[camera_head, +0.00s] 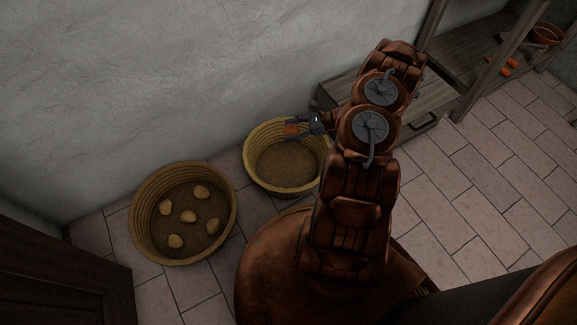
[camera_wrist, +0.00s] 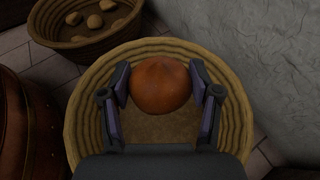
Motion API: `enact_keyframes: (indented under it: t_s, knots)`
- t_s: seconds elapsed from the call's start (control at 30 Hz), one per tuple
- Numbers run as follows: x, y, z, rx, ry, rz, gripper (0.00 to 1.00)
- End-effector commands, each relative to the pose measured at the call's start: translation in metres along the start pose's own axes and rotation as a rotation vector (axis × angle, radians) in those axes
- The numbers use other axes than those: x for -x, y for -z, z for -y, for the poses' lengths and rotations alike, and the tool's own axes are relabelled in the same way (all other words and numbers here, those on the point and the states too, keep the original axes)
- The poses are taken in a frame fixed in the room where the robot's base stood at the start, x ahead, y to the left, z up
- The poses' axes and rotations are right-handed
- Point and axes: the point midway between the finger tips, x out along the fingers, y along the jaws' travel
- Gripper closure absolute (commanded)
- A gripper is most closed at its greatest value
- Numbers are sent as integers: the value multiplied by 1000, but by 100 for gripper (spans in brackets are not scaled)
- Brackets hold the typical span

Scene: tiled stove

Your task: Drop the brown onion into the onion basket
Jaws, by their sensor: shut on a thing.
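The brown onion (camera_wrist: 160,85) is round and orange-brown. In the wrist view it sits between the two fingers of my gripper (camera_wrist: 161,88), which is shut on it. The onion also shows small in the head view (camera_head: 291,129), at the tip of my gripper (camera_head: 296,129). A woven basket (camera_head: 255,183) is below the gripper, and its inside looks empty. In the wrist view its rim (camera_wrist: 84,95) surrounds the onion and fingers, so the onion is over the basket's opening. My arm covers part of the basket's right side in the head view.
A second, larger woven basket (camera_head: 138,222) holding several potatoes (camera_head: 189,216) stands to the left; it also shows in the wrist view (camera_wrist: 48,40). A wall (camera_head: 130,80) rises behind both. A wooden bench (camera_head: 340,88) is behind my arm. Tiled floor at right is clear.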

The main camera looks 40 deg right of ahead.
Motion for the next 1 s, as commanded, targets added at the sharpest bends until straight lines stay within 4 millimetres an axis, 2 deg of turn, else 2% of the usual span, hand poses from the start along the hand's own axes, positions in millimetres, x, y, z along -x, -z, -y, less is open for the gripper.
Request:
enact_keyframes:
  t_s: [0.6,0.97,1.0]
  knots:
    - [-20,49,1,2,0,-1,75]
    - [-22,52,1,1,1,0,75]
    - [-22,52,1,1,1,0,35]
